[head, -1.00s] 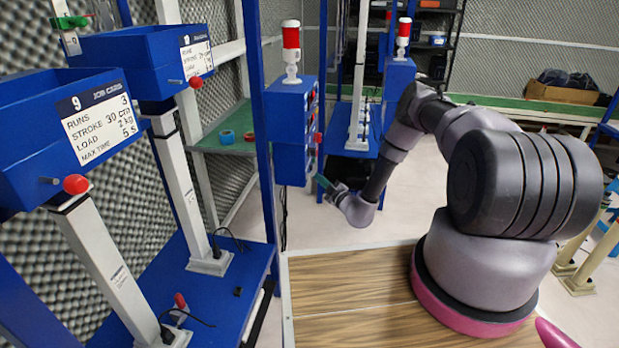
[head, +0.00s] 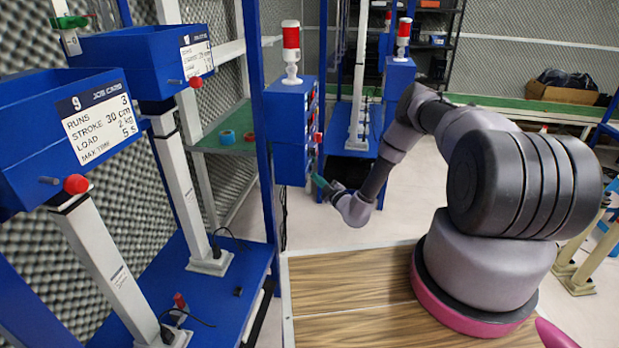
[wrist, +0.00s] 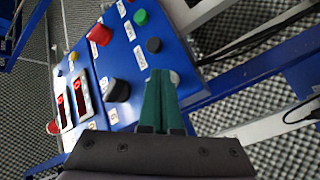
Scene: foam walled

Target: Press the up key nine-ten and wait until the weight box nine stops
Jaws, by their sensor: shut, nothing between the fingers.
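Weight box nine (head: 30,130) is a blue box on a white column at the left of the head view. Its card (head: 98,125) reads 9, runs 3, stroke 30 cm, load 2 kg, max time 5 s. The blue control box (head: 290,130) carries a red lamp; its key face shows in the wrist view (wrist: 128,62). My gripper (head: 318,181) is shut and empty, close to that face. In the wrist view its green fingertips (wrist: 160,75) overlap a pale round key (wrist: 175,78), partly hidden. I cannot tell whether they touch it. The key labels are too small to read.
The panel also has a red button (wrist: 100,34), a green button (wrist: 140,17), a black button (wrist: 154,45), a black knob (wrist: 117,90) and red displays (wrist: 81,97). A second blue weight box (head: 140,65) stands behind box nine. A blue post (head: 262,120) stands beside the control box.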

